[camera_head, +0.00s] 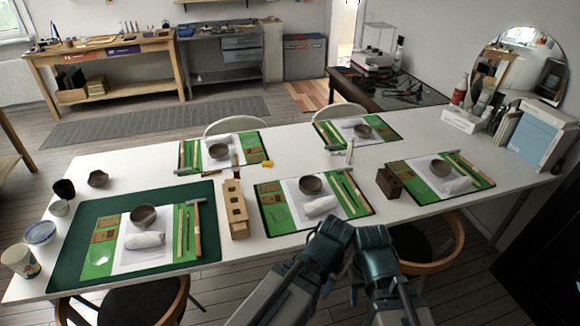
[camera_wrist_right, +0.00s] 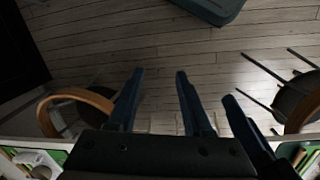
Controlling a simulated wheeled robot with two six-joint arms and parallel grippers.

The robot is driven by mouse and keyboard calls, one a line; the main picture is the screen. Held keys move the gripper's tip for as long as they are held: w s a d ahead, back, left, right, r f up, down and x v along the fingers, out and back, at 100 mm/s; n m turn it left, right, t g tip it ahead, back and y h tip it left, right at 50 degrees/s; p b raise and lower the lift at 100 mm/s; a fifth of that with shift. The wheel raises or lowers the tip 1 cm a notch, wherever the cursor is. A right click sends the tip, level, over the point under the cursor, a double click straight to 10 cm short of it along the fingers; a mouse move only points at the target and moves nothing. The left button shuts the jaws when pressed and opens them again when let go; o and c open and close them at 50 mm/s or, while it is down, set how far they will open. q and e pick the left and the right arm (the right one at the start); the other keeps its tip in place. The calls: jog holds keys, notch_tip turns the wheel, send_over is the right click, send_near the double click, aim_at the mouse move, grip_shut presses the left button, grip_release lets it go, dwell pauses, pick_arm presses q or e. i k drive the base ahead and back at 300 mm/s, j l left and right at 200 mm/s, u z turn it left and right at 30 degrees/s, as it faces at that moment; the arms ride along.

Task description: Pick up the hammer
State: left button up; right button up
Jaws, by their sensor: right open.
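A hammer (camera_head: 197,236) with a wooden handle and a dark head lies on the green mat at the front left of the white table, at the right side of its green board, head toward the far side. My right gripper (camera_wrist_right: 158,75) shows in the right wrist view with its fingers apart and empty, over the floor. In the head view my right arm's dark teal end (camera_head: 374,240) is at the near table edge, far right of the hammer. Beside it is my left arm's end (camera_head: 330,240); its jaws cannot be made out.
The white table (camera_head: 225,265) holds several similar settings with bowls and rolled cloths. A wooden block with holes (camera_head: 235,210) stands just right of the hammer. Cups stand at the left edge. Chairs (camera_head: 430,245) are tucked at the near side.

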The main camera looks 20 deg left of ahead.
aim_at(346, 170)
jog(key=i+l+u, duration=0.25)
jog(key=u, duration=0.25)
jog(key=i+l+u, duration=0.2)
jog(key=l+u, duration=0.3)
jog(key=i+l+u, duration=0.15)
jog(key=l+u, duration=0.3)
jog(key=j, duration=0.1)
